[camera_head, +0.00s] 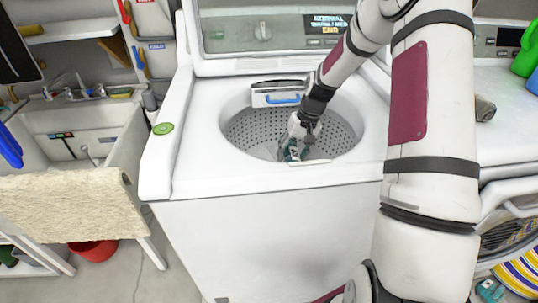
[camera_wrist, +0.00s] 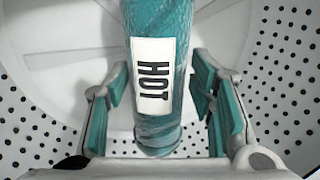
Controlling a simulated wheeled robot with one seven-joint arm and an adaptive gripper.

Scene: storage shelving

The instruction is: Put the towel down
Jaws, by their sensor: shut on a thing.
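In the head view my gripper (camera_head: 298,130) reaches down into the open drum of the white top-load washer (camera_head: 270,230).
The perforated drum wall (camera_head: 245,130) surrounds my gripper closely. A sink (camera_head: 75,125) with a beige cloth (camera_head: 75,205) over its front stands left. A red bucket (camera_head: 93,250) is on the floor.

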